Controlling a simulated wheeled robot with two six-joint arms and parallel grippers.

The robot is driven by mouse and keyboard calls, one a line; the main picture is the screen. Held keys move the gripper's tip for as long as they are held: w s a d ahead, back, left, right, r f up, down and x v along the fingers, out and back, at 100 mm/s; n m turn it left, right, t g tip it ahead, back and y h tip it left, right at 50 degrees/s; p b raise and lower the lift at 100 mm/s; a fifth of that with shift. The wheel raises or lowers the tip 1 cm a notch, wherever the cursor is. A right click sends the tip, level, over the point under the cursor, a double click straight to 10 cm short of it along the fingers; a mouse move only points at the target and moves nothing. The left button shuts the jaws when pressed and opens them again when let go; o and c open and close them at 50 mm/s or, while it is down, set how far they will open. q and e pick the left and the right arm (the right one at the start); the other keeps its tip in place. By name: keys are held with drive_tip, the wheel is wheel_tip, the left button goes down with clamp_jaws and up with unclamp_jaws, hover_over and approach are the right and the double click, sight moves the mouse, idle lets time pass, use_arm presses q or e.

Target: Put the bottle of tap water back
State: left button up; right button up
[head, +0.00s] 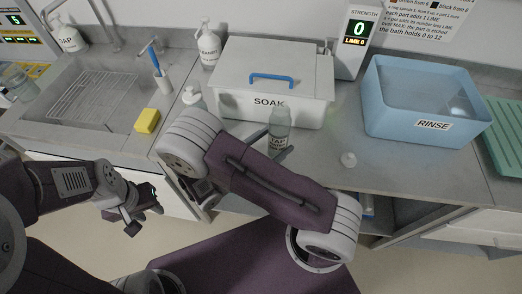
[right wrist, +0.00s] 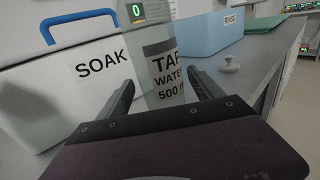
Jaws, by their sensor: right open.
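The bottle of tap water (head: 280,119) is clear with a white "TAP WATER 500" label. It stands upright on the counter in front of the soak box (head: 310,86). In the right wrist view the bottle (right wrist: 164,52) is between the two fingers of my right gripper (right wrist: 163,86), which is open around its lower part. I see no clear grip contact. In the head view my right arm hides most of that gripper and the bottle's base. My left gripper (head: 138,212) is low at the left, in front of the counter and away from the bottle; its jaw opening is unclear.
A small white knob-like stopper (head: 348,160) lies on the counter right of the bottle. The blue rinse tub (head: 432,124) is further right, beside a green tray (head: 508,135). Left are a sink with a rack (head: 95,95), a yellow sponge (head: 147,121) and pump bottles (head: 209,47).

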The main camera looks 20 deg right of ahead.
drive_tip(key=v, duration=0.7)
drive_tip(key=shift+s+a+r, duration=0.1)
drive_tip(key=shift+s+a, duration=0.05)
drive_tip(key=shift+a, duration=0.2)
